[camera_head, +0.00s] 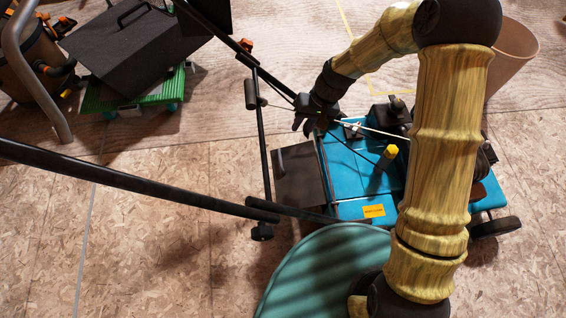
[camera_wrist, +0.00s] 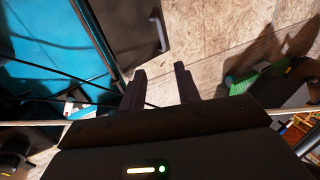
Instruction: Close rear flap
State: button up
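The blue mower (camera_head: 348,168) stands on the board floor, its left end towards the long black handle bars. The rear flap, a dark grey panel (camera_head: 300,178), sticks out from that left end, so it looks open. My gripper (camera_head: 303,126) is above the flap's far end, near the handle bars. In the wrist view my gripper (camera_wrist: 160,85) has its two fingers apart with nothing between them. I see no contact with the flap.
Black handle bars (camera_head: 130,187) and thin cables run close to my gripper and the flap. A round teal top (camera_head: 325,272) is at the front. A dark case (camera_head: 135,50) on a green base is at upper left.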

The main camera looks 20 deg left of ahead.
jog(key=shift+a+f, duration=0.25)
jog(key=shift+f, duration=0.05)
jog(key=b, duration=0.9)
send_over(283, 155)
jog(key=s+d, duration=0.1)
jog(key=s, duration=0.2)
notch_tip(283, 155, down, 17)
jog(key=shift+w+r, duration=0.1)
jog(key=shift+r, duration=0.1)
jog(key=shift+d, duration=0.1)
grip_shut()
